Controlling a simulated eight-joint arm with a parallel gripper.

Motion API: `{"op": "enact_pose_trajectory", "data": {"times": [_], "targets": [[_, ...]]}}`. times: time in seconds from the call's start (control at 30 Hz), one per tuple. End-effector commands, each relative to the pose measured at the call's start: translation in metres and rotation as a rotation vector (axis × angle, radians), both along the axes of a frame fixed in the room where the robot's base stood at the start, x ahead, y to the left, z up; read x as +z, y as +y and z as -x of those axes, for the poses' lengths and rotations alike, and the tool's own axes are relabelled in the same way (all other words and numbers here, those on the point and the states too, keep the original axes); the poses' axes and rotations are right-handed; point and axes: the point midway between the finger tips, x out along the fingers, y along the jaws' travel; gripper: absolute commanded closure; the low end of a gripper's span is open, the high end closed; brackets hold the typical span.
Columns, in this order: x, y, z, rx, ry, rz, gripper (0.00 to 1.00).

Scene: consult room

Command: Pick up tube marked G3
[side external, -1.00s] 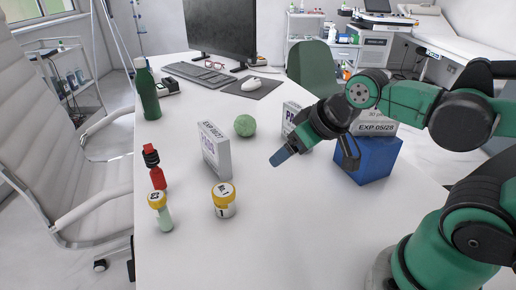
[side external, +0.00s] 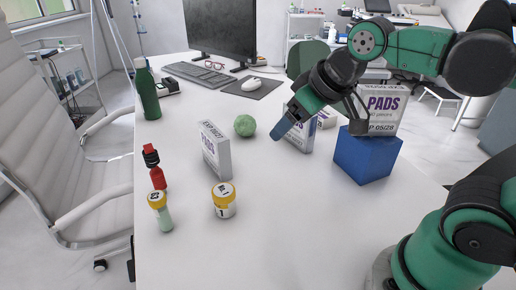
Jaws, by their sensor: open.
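A small tube (side external: 163,217) with a yellow cap and pale green body stands upright at the near left of the table in the side external view. The small mark on its cap looks like G3 but is hard to read. My gripper (side external: 320,124) is open and empty, above the table in front of the white boxes, well to the right of and behind the tube. One blue-tipped finger points down and left. The space between its fingers is partly hidden.
A white box (side external: 215,150), a green ball (side external: 245,125) and a blue block (side external: 367,157) bearing a PADS box (side external: 385,108) stand farther right. The front middle is clear.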

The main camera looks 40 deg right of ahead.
Motion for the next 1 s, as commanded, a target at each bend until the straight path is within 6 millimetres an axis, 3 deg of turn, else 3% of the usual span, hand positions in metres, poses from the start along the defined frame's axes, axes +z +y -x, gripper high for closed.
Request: {"op": "enact_pose_trajectory", "data": {"times": [0.27, 0.47, 0.7, 0.83, 0.97, 1.0], "targets": [[0.01, 0.02, -0.032, 0.405, 0.127, 0.387, 0.28], [0.015, 0.053, -0.069, 0.803, 0.263, 0.802, 0.28], [0.012, 0.13, -0.11, 1.266, 0.483, 1.396, 0.28], [0.005, 0.178, -0.116, 1.426, 0.615, 1.682, 0.28], [-0.005, 0.226, -0.108, 1.524, 0.76, 1.939, 0.28], [-0.022, 0.225, -0.108, 1.526, 0.779, 1.95, 0.28]]}}
